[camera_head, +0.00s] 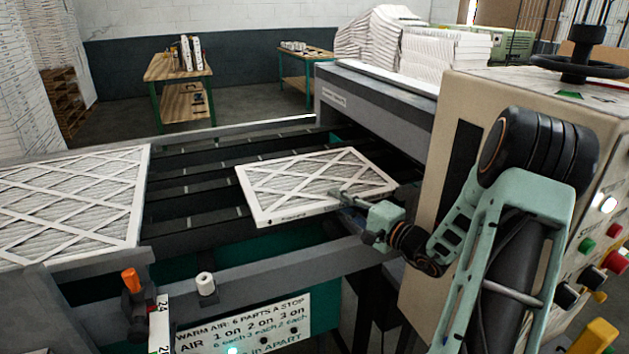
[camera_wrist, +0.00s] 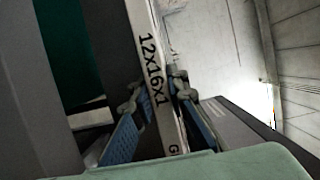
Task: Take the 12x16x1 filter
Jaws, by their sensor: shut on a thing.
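The 12x16x1 filter (camera_head: 310,185) is a flat white pleated panel with a crisscross lattice frame, over the dark rails of the conveyor in the head view. Its near right edge is in my gripper (camera_head: 345,200). In the wrist view the filter's edge (camera_wrist: 151,65) runs between my two blue-padded fingers, with the print "12x16x1" readable on it. My gripper (camera_wrist: 160,120) is shut on that edge. The filter looks slightly tilted; I cannot tell whether its far side touches the rails.
A larger lattice filter (camera_head: 75,200) lies on the conveyor at left. A beige control cabinet (camera_head: 445,150) with buttons stands close at right. A grey front rail (camera_head: 260,275) carries an orange-handled clamp (camera_head: 131,281) and a white knob (camera_head: 205,284). Dark rails between the filters are bare.

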